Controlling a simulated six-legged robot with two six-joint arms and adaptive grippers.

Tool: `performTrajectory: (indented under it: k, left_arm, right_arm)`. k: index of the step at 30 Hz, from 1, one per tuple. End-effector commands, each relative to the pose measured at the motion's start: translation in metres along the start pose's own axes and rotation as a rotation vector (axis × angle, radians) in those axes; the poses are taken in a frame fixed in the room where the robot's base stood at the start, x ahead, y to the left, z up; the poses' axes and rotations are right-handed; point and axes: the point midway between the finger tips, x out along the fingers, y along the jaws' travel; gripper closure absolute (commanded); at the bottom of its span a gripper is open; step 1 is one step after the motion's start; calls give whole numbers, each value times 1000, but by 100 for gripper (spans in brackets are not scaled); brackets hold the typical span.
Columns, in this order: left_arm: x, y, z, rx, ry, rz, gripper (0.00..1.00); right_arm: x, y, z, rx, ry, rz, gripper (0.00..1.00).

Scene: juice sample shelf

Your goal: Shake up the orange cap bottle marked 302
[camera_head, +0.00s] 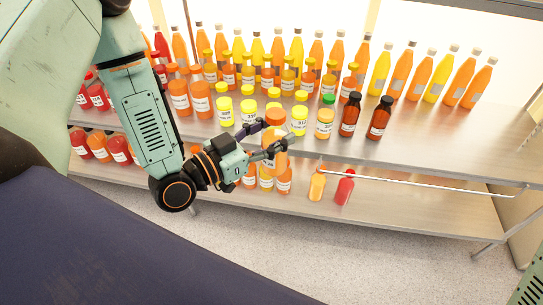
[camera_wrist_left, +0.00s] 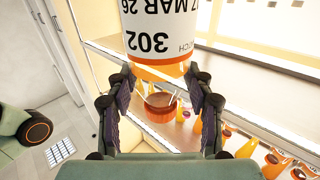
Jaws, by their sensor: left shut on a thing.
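The bottle marked 302 has an orange cap (camera_head: 275,116), orange contents and a white label. My left gripper (camera_head: 267,138) is shut on this bottle and holds it in front of the shelf, with one finger on each side. In the left wrist view the bottle (camera_wrist_left: 155,40) fills the top middle, its label reading 302 upside down in the picture. The cap shows below it, between the fingers of the left gripper (camera_wrist_left: 158,100). My right gripper is not in view.
The upper shelf (camera_head: 420,150) carries rows of juice bottles, yellow-capped jars and two brown bottles (camera_head: 380,118). The lower shelf (camera_head: 420,205) holds more bottles at left, and an orange and a red bottle (camera_head: 345,188) near its middle. Its right part is clear. A thin rail (camera_head: 430,183) runs along there.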

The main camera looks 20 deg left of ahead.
Motion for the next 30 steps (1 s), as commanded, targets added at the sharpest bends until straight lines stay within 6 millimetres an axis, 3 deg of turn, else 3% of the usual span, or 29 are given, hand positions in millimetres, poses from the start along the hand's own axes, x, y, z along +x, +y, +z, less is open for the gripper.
performTrajectory:
  k: [1, 3, 7, 9, 12, 15, 19, 21, 24, 27, 30]
  left_arm:
    - [20, -17, -4, 17, 13, 2, 90]
    - [26, -22, -2, 4, 5, 3, 90]
    - [-23, 21, 2, -15, -8, 0, 90]
    - [-30, 27, -1, -2, 1, 0, 90]
    - [12, -9, -6, 20, 17, 3, 90]
    - [26, -22, -2, 4, 6, 3, 90]
    - [-23, 21, 2, -15, -8, 0, 90]
    - [-30, 27, -1, -2, 1, 0, 90]
    - [12, -9, -6, 20, 17, 3, 90]
    - [26, -22, -2, 4, 6, 3, 90]
    - [-13, 12, 1, -17, -8, 1, 90]
  right_arm:
    - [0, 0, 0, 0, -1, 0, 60]
    - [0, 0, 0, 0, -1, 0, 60]
    - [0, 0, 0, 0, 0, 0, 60]
    - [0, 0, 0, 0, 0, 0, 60]
    - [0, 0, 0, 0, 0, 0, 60]
    - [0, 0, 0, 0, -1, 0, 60]
    - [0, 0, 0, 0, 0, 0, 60]
    - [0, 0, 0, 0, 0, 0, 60]
    - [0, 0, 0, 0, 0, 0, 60]
    - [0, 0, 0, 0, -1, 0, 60]
    - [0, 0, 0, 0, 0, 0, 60]
